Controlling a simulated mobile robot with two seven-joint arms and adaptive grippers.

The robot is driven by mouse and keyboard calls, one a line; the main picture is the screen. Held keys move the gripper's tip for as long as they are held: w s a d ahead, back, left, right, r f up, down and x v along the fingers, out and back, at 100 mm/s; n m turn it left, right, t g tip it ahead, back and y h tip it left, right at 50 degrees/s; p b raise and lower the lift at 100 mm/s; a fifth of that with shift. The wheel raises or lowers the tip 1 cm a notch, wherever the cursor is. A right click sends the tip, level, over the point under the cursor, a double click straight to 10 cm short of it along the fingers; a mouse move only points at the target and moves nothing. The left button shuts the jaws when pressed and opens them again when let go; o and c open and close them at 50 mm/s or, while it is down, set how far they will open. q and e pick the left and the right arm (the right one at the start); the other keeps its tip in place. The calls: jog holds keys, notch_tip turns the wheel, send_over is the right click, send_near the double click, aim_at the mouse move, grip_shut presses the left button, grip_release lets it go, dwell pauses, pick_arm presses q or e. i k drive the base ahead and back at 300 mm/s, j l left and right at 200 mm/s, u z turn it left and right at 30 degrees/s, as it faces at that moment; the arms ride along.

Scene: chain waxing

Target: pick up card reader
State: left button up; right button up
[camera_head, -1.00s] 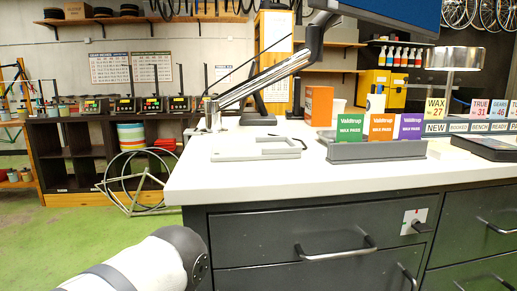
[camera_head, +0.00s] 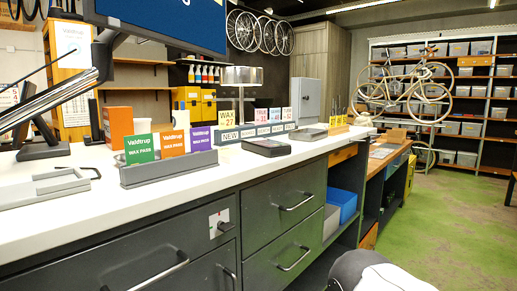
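A flat dark device (camera_head: 266,147) lies on the white counter (camera_head: 222,165), right of the wax pass tray and in front of the row of small signs. It may be the card reader, but its details are too small to tell. A white arm link of mine shows at the bottom right edge, well below the counter top. Neither gripper is in view.
A grey tray (camera_head: 170,172) holds green, orange and purple wax pass cards. A monitor (camera_head: 165,18) on an arm overhangs the counter's left part. Drawers (camera_head: 285,203) with protruding handles face me. Green floor (camera_head: 465,215) is clear at right.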

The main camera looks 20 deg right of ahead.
aim_at(270, 148)
jog(key=l+u, duration=0.35)
jog(key=l, duration=0.55)
jog(key=l+u, duration=0.4)
jog(key=l, duration=0.5)
